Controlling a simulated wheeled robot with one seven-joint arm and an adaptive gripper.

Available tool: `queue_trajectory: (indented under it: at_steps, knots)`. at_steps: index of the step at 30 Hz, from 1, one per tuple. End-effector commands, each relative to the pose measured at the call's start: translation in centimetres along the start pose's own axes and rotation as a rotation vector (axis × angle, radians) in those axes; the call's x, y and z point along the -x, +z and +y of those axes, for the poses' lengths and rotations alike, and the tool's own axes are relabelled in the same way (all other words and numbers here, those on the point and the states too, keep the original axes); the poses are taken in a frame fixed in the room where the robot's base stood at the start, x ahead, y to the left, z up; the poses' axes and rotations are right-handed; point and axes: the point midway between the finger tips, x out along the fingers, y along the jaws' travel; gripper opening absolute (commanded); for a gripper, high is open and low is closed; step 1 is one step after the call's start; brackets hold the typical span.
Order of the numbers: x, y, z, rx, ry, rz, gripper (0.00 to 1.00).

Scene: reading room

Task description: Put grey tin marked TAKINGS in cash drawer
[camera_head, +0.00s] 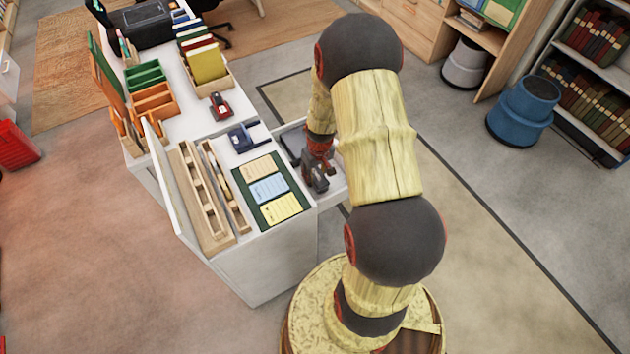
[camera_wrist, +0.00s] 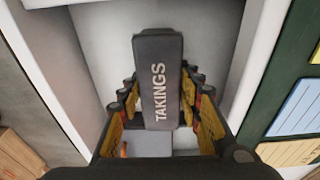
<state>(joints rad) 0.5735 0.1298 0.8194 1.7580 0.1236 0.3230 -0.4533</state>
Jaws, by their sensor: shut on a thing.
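The dark grey tin marked TAKINGS (camera_wrist: 160,80) sits between the fingers of my gripper (camera_wrist: 160,97) in the wrist view, its white lettering facing the camera. My gripper is shut on the tin. It also shows in the head view (camera_head: 318,172), at the side of the white desk. The open cash drawer (camera_wrist: 62,70) has white walls, and the tin appears over or inside it. I cannot tell whether the tin touches the drawer floor. In the head view my arm hides part of the drawer (camera_head: 337,187) and the tin is not clear.
The white desk top carries a dark green board with cards (camera_head: 268,188), a blue stamp-like item (camera_head: 243,137), a red one (camera_head: 220,106) and a wooden rack (camera_head: 200,195). Two stools, one blue (camera_head: 522,110), stand at the right. The floor right of my arm is clear.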

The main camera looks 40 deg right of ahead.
Motion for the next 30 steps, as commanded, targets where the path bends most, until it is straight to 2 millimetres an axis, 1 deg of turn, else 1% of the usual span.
queue_trajectory:
  at_steps: [1, 4, 6, 13, 16, 17, 26, 30]
  knots:
    - [-1.2, 0.2, 0.0, 0.000, 0.000, -0.001, 0.00]
    - [-2.5, 0.3, 0.0, -0.001, 0.000, -0.001, 0.00]
    - [-2.8, 0.3, 0.0, -0.001, 0.000, 0.000, 0.00]
    - [-2.7, 0.3, 0.0, -0.001, 0.000, 0.001, 0.00]
    - [-3.0, 0.3, 0.0, -0.001, 0.000, 0.001, 0.00]
    - [-3.0, 0.4, 0.0, -0.001, 0.000, 0.000, 0.35]
    - [-2.9, 0.4, 0.0, -0.001, 0.000, 0.000, 0.52]
    - [-2.9, 0.4, 0.0, -0.001, 0.000, 0.000, 0.53]
